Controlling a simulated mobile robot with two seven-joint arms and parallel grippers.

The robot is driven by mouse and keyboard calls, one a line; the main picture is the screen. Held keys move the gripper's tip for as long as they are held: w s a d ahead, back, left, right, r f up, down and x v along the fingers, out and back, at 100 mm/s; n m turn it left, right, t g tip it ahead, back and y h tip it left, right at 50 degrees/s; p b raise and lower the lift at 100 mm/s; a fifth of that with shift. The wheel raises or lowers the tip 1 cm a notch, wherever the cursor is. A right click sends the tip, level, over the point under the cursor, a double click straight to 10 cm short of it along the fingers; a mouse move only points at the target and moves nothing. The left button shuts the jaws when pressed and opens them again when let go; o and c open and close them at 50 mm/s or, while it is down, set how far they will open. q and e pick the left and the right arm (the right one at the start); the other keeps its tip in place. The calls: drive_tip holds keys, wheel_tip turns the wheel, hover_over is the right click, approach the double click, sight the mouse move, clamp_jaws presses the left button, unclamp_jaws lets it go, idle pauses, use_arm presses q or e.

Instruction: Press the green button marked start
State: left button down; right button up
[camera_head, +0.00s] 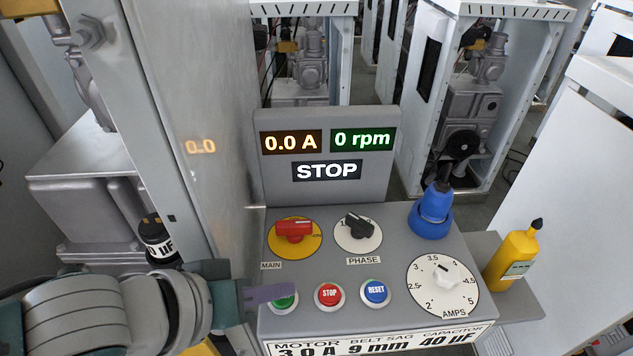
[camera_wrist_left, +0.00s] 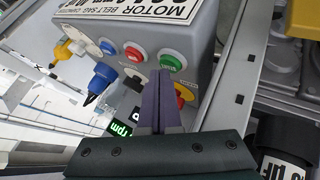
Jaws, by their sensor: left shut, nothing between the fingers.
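The green button (camera_head: 284,303) is at the left end of the row on the grey control box, left of the red STOP button (camera_head: 329,295) and blue RESET button (camera_head: 375,292). Its label is hidden. My left gripper (camera_head: 286,291) comes in from the left, shut and empty, its purple fingertips covering the upper part of the green button in the head view. In the left wrist view the fingers (camera_wrist_left: 166,75) end right beside the green button (camera_wrist_left: 170,62). I cannot tell whether they touch it. The display (camera_head: 327,171) reads STOP, 0.0 A and 0 rpm. My right gripper is not in view.
On the box are the red MAIN switch (camera_head: 294,231), black PHASE knob (camera_head: 359,227), white AMPS dial (camera_head: 443,283) and a blue oil-can-like object (camera_head: 433,205). A yellow bottle (camera_head: 513,258) stands on a side shelf. A tall metal panel (camera_head: 185,110) rises at the left.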

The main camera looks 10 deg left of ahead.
sight(276, 303)
use_arm(q)
drive_tip(key=shift+f, duration=0.35)
drive_tip(key=shift+r, duration=0.15)
idle(0.3)
drive_tip(key=shift+r+p, duration=0.8)
drive_tip(key=shift+r, duration=0.1)
wheel_tip(276, 303, up, 5)
drive_tip(key=p, duration=0.5)
idle(0.5)
